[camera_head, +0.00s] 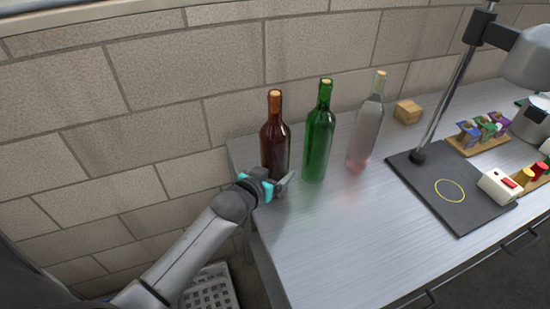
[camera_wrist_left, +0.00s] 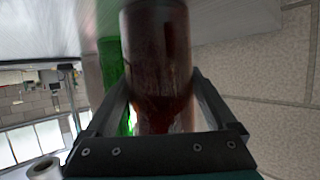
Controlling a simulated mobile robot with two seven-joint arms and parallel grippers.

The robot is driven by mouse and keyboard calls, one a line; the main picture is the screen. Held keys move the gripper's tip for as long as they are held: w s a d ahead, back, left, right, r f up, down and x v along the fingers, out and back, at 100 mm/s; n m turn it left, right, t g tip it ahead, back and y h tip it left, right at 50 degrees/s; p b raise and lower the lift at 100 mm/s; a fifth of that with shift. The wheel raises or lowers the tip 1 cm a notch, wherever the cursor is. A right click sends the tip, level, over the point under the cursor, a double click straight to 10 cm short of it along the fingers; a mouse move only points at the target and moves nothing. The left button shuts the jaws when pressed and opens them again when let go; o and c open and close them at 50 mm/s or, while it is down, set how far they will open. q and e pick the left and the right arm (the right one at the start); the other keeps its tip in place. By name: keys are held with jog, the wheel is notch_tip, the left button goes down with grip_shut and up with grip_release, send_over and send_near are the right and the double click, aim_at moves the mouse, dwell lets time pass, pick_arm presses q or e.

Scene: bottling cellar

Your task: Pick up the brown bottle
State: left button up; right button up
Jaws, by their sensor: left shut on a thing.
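The brown bottle (camera_head: 275,140) stands upright at the left end of the metal table (camera_head: 345,240), near the wall. My left gripper (camera_head: 284,185) is at its lower part. In the left wrist view the brown bottle (camera_wrist_left: 158,60) fills the middle, between the two fingers of my left gripper (camera_wrist_left: 165,105), which is shut on it. The bottle's base appears at or very near the table top; a gap cannot be made out. My right gripper is in neither view.
A green bottle (camera_head: 319,140) stands close to the right of the brown one, then a clear bottle (camera_head: 366,130). A wooden block (camera_head: 407,111), a black stand base (camera_head: 440,205) and a white box with a red button (camera_head: 497,187) are farther right. The table's front middle is clear.

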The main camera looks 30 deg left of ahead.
aim_at(272, 102)
pick_arm(q)
grip_shut()
jog(key=shift+w+r, duration=0.15)
jog(key=shift+r, duration=0.1)
jog(key=shift+r, duration=0.15)
jog(key=shift+r, duration=0.3)
notch_tip(272, 102, up, 19)
jog(key=p, duration=0.5)
jog(key=shift+r, duration=0.1)
